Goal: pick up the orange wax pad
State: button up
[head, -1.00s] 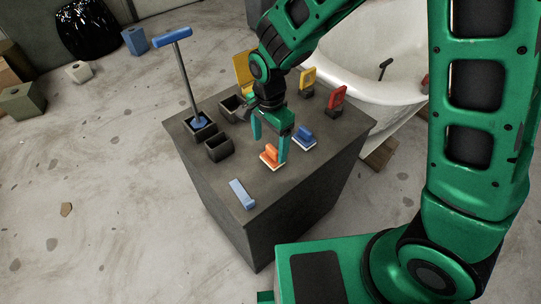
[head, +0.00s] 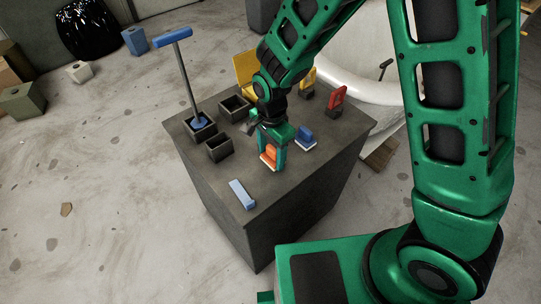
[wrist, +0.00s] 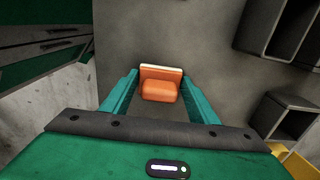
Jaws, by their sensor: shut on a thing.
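The orange wax pad (head: 269,155) has an orange grip on a pale base and sits at the near part of the dark block's top. My gripper (head: 273,160) points down over it and is shut on it, one finger on each side. In the wrist view the pad (wrist: 160,88) lies between the two teal fingers. In the head view the fingers partly hide the pad, and I see no clear gap between it and the top.
A blue pad (head: 306,138) stands close to the right. A light blue bar (head: 242,194) lies near the front edge. Open dark boxes (head: 219,148), one with a tall blue-handled tool (head: 186,75), stand to the left. A red pad (head: 338,96) and yellow pad (head: 308,78) stand behind.

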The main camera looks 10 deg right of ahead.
aim_at(270, 150)
jog(key=shift+r, duration=0.45)
jog(key=r, duration=0.3)
jog(key=shift+s+a+r, duration=0.15)
jog(key=shift+a+r, duration=0.05)
jog(key=shift+r, duration=0.15)
jog(key=s+a+r, duration=0.6)
jog(key=s+a, duration=0.1)
jog(key=s, duration=0.1)
jog(key=shift+s+r, duration=0.2)
jog(key=shift+s, duration=0.2)
jog(key=shift+o, duration=1.1)
jog(key=shift+c, duration=0.5)
jog(key=shift+w, duration=0.15)
